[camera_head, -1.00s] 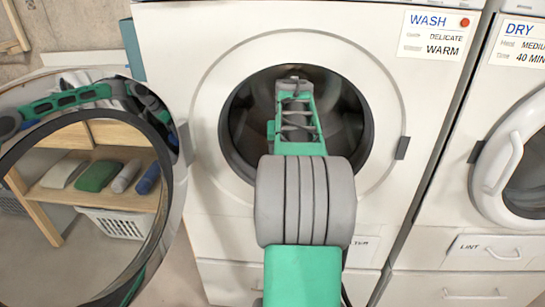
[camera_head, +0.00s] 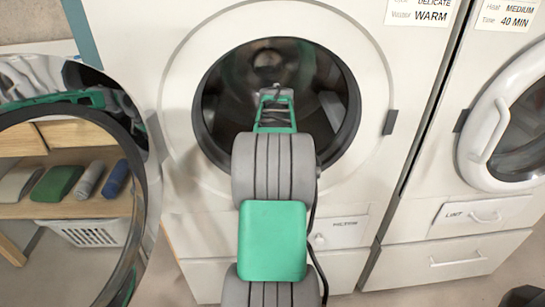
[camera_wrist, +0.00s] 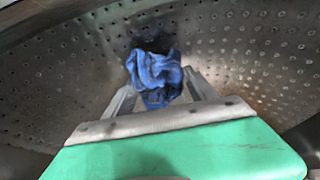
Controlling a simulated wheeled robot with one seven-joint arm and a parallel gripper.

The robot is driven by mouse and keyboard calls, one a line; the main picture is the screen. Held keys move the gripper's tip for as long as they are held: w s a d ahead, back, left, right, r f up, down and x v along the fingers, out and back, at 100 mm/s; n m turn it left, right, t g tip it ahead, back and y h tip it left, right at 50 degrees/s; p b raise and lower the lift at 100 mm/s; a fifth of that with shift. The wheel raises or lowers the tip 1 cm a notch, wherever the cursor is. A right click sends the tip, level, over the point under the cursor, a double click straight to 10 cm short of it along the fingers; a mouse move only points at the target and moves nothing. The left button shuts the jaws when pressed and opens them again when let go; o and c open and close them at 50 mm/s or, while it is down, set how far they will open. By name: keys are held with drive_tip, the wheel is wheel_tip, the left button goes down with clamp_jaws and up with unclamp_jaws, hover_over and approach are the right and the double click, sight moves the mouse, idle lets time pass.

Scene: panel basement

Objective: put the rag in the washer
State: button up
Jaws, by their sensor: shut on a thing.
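The washer (camera_head: 175,175) is the white front-loader in the middle of the head view, with its round opening uncovered. Its door (camera_head: 147,165) stands swung open to the left. My arm reaches into the opening, and the gripper's fingers are hidden there in the head view. In the wrist view my gripper (camera_wrist: 160,92) is shut on the rag (camera_wrist: 155,72), a crumpled blue cloth held between the fingertips. The perforated metal drum (camera_wrist: 240,50) surrounds the rag and gripper. I cannot tell whether the rag touches the drum wall.
The dryer (camera_head: 440,190) stands close on the right with its round door (camera_head: 495,130) shut. The washer door's glass shows a shelf with folded cloths (camera_head: 57,183) and a white basket (camera_head: 90,233). The opening's rim (camera_head: 352,130) is close around my arm.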

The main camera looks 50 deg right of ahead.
drive_tip(key=shift+f, duration=0.45)
drive_tip(key=o, duration=1.5)
drive_tip(key=shift+c, duration=0.2)
drive_tip(key=p+v, duration=0.2)
drive_tip(key=v, duration=0.5)
drive_tip(key=shift+r, duration=0.35)
